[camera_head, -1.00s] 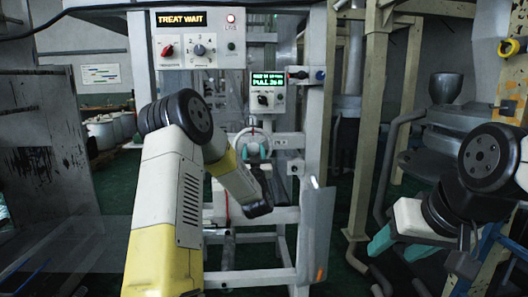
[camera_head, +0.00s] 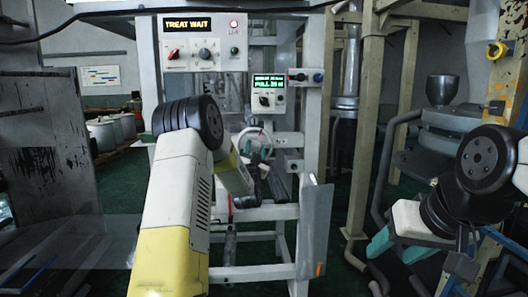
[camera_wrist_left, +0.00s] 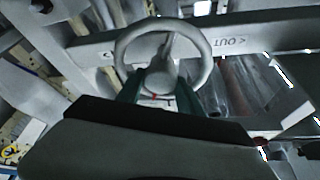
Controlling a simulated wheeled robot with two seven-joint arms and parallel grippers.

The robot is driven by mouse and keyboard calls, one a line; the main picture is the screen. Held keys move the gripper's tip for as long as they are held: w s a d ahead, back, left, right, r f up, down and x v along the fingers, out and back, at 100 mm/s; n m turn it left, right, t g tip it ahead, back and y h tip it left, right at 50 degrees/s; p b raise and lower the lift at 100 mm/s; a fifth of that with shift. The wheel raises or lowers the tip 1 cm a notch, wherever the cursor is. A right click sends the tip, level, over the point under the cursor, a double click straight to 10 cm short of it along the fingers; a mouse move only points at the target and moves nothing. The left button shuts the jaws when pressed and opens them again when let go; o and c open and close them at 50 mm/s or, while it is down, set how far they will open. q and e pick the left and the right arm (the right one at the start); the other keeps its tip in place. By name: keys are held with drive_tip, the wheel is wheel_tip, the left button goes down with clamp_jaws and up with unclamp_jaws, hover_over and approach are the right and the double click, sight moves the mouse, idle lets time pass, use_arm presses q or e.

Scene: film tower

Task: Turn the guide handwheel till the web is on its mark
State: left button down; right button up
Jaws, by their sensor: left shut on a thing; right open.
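The pale guide handwheel (camera_head: 253,130) is on the machine frame, below the small green-text display. My left gripper (camera_head: 252,149) reaches it from the front, its teal fingers shut on the wheel; my forearm hides part of it. In the left wrist view the handwheel's round rim (camera_wrist_left: 207,56) stands just beyond the teal fingers (camera_wrist_left: 152,92), which close around its lower part. A small red line shows between them. My right gripper (camera_head: 396,243) is open and empty at the right, away from the machine. I cannot make out the web or its mark.
A control panel (camera_head: 203,54) reads "TREAT WAIT" and has a lit red lamp. A small display box (camera_head: 268,88) shows green text including "PULL". A bar marked "OUT" (camera_wrist_left: 232,44) runs behind the wheel. A grey plate (camera_head: 314,230) stands at the frame's lower right.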

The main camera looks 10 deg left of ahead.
use_arm(q)
drive_tip(key=m+h, duration=0.1)
drive_tip(key=m, duration=0.2)
drive_tip(key=m+h, duration=0.2)
drive_tip(key=m, duration=0.1)
drive_tip(key=shift+g, duration=0.4)
drive_tip(key=m+g+h, duration=0.1)
drive_tip(key=m, duration=0.3)
drive_tip(key=shift+r+m, duration=0.1)
drive_tip(key=shift+m, duration=0.2)
drive_tip(key=m+g+h, duration=0.1)
drive_tip(key=m+g, duration=0.1)
drive_tip(key=m, duration=0.3)
drive_tip(key=shift+m+g, duration=0.5)
drive_tip(key=shift+m, duration=0.6)
drive_tip(key=c, duration=0.8)
unclamp_jaws()
